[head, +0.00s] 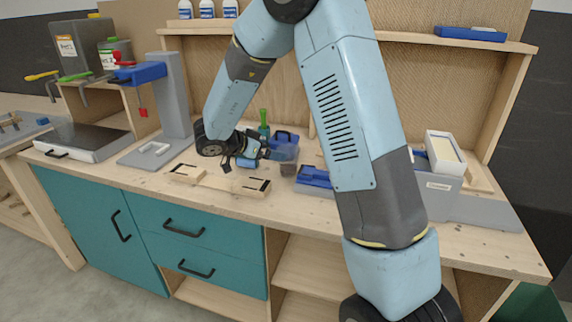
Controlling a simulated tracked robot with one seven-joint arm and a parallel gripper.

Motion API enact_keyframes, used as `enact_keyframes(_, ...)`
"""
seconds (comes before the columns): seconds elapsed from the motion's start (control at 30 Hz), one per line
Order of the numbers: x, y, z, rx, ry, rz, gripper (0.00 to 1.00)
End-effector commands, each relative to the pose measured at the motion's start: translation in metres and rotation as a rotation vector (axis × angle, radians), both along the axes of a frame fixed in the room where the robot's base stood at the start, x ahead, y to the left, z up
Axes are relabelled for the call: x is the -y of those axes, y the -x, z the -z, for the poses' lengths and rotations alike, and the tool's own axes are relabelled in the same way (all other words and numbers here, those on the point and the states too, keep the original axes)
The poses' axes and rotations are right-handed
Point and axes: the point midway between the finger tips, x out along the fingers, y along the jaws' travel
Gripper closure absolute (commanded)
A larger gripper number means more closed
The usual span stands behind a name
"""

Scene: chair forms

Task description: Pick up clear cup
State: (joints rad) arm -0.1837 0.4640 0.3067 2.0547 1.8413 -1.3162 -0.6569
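My gripper (264,153) is small in the head view, low over the middle of the workbench and pointing right.
The wooden workbench (395,221) has bare room along its front edge. Wooden blocks (250,186) lie in front of the gripper. A blue tray (313,177) lies near the cup.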

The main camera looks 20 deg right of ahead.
Motion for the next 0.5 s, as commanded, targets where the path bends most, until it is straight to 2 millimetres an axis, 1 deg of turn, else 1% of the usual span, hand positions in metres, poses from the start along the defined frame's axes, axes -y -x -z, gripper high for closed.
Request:
enact_keyframes(0.03, 0.009, -0.003, 0.005, -0.002, 0.000, 0.005, 0.00)
enact_keyframes(0.13, 0.021, -0.007, 0.010, -0.001, 0.001, 0.007, 0.00)
enact_keyframes(0.2, 0.026, -0.009, 0.013, -0.001, 0.000, 0.006, 0.00)
enact_keyframes(0.43, 0.035, -0.012, 0.017, 0.000, 0.000, 0.007, 0.00)
enact_keyframes(0.5, 0.041, -0.014, 0.019, -0.001, 0.000, 0.008, 0.00)
